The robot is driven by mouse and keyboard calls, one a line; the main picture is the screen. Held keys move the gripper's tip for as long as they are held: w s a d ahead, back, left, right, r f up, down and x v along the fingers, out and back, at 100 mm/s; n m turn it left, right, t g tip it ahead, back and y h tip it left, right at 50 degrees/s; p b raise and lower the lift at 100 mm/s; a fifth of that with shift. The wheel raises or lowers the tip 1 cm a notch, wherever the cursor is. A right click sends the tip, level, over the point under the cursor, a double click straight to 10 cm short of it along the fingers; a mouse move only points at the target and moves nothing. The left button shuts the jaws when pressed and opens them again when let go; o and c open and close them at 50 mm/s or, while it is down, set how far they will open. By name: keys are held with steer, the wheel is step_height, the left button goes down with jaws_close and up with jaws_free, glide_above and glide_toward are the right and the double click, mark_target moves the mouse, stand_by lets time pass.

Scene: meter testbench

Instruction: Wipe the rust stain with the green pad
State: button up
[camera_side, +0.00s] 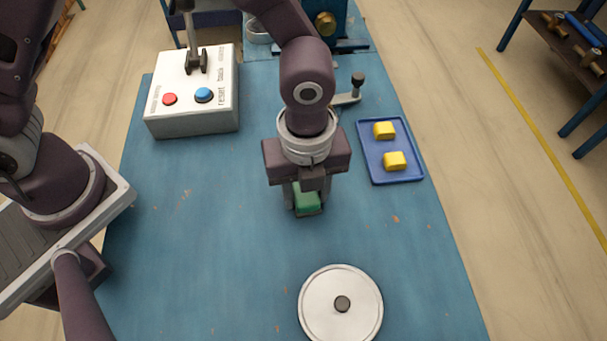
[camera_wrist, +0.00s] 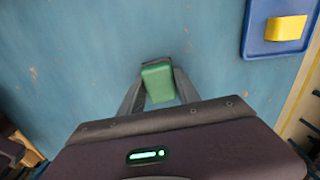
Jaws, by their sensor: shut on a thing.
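My gripper (camera_side: 307,208) is shut on the green pad (camera_side: 306,198), over the middle of the blue bench top. In the wrist view the green pad (camera_wrist: 158,82) sits between the two fingers, with a dark strip at its far edge. I cannot tell whether the pad touches the bench or is just above it. I see no clear rust stain; only small brownish specks show on the bench, and the stain may be hidden under the pad or gripper.
A blue tray (camera_side: 376,176) with two yellow blocks (camera_side: 395,161) lies to the right. A round white lid (camera_side: 321,318) with a dark knob is at the front. A white box (camera_side: 178,124) with red and blue buttons and a lever stands at the back left. The bench (camera_side: 220,250) left of the gripper is clear.

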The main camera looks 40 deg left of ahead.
mark_target(307, 207)
steer(key=shift+s+d, duration=0.85)
steer(key=shift+s, duration=0.05)
steer(key=shift+s+d+r, duration=0.1)
steer(key=shift+r, duration=4.05)
steer(key=w+a+n, duration=0.5)
steer(key=a+n, duration=0.3)
steer(key=a, duration=0.1)
steer(key=w+a+r+n, duration=0.1)
steer(key=w+a+n, duration=0.4)
steer(key=a+n, duration=0.4)
steer(key=w+a+n, duration=0.5)
steer(key=a+n, duration=0.4)
steer(key=a, duration=0.2)
steer(key=shift+r, duration=0.3)
